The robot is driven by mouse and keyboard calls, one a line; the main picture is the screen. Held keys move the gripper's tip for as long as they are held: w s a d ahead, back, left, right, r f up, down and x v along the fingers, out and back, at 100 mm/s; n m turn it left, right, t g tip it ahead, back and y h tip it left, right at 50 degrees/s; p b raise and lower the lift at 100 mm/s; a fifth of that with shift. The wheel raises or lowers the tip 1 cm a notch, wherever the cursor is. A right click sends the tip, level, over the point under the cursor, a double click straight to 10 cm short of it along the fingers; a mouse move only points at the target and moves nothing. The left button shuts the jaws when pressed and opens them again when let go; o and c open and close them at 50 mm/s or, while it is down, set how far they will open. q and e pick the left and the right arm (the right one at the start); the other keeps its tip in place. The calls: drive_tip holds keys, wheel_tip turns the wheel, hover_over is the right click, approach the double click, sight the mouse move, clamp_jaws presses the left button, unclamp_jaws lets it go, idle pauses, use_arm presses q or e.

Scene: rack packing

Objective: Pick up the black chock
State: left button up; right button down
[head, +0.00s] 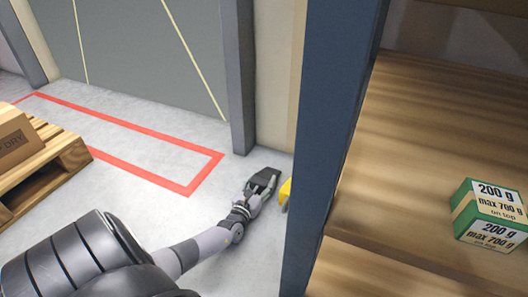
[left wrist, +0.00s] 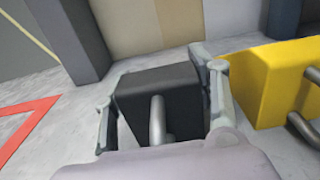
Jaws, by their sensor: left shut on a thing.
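The black chock (left wrist: 170,92) is a dark block with a grey metal handle, seen in the left wrist view between my left gripper's two fingers (left wrist: 160,108). The fingers press on its two sides. In the head view my left gripper (head: 262,184) reaches down near the floor by the wall, with the black chock (head: 263,175) at its tip. I cannot tell whether the chock touches the floor. My right gripper is not in view.
A yellow chock (left wrist: 268,82) with a metal handle stands close to the right of the black one. A blue rack post (head: 325,130) and wooden shelf (head: 420,130) with a green box (head: 490,214) are at right. A pallet (head: 45,165) and red floor outline (head: 150,128) lie left.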

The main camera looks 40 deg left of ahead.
use_arm(q)
drive_tip(key=c, duration=0.7)
drive_tip(key=shift+w+r, duration=0.1)
drive_tip(key=shift+r, duration=0.05)
drive_tip(key=shift+c, duration=0.3)
